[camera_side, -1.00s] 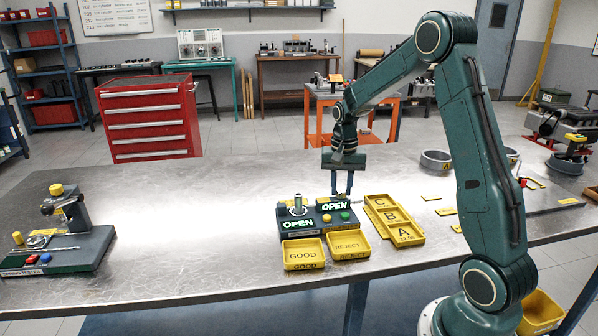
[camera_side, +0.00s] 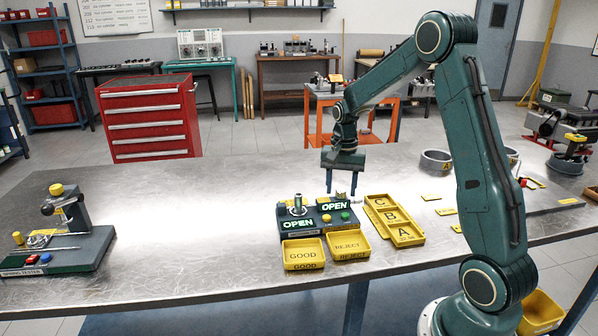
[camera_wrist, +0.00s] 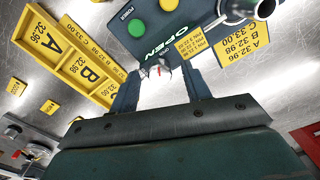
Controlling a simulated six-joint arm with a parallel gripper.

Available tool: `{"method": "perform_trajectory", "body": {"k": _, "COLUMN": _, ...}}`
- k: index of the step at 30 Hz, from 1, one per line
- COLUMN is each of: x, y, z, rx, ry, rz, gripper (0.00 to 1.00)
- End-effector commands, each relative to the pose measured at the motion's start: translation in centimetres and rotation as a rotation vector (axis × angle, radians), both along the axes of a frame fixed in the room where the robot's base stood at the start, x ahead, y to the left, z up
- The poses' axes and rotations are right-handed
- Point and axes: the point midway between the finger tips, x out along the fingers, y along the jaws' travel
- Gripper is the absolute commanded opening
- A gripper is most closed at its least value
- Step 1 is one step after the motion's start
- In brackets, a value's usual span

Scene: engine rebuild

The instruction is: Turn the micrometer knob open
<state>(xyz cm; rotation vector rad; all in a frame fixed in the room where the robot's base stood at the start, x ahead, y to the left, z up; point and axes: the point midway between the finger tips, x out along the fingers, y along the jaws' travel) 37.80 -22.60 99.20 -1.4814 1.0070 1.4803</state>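The dark gauge block (camera_side: 312,221) stands mid-table in the side view, with lit OPEN labels and yellow and green buttons. A silver upright cylinder (camera_side: 298,204) stands on its left half. My gripper (camera_side: 342,192) points down over the right rear of the block, its two fingers apart. In the wrist view, my gripper (camera_wrist: 147,72) is open, with a small silver and reddish part (camera_wrist: 153,71) between or just beyond the fingertips. Whether this part is the micrometer knob, and whether a finger touches it, I cannot tell. A silver cylinder end (camera_wrist: 236,8) shows at the top right.
Yellow GOOD (camera_side: 304,254) and REJECT (camera_side: 348,245) trays stand in front of the block. A yellow C-B-A tray (camera_side: 394,222) is close on its right. A spring tester (camera_side: 65,233) stands at far left. The table (camera_side: 190,215) between is clear.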

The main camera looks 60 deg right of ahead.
Motion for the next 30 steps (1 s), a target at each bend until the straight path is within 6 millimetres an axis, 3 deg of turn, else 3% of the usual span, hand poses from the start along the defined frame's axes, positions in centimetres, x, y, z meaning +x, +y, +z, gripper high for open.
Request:
{"method": "perform_trajectory", "body": {"k": 8, "x": 0.0, "y": 0.0, "z": 0.1, "rx": 0.000, "ry": 0.000, "rz": 0.001, "gripper": 0.48}}
{"method": "perform_trajectory", "body": {"k": 14, "x": 0.1, "y": 0.0, "z": 1.3, "rx": -0.001, "ry": -0.003, "rz": 0.001, "gripper": 0.48}}
{"method": "perform_trajectory", "body": {"k": 30, "x": 0.1, "y": 0.0, "z": 9.7, "rx": -0.002, "ry": -0.004, "rz": 0.001, "gripper": 0.48}}
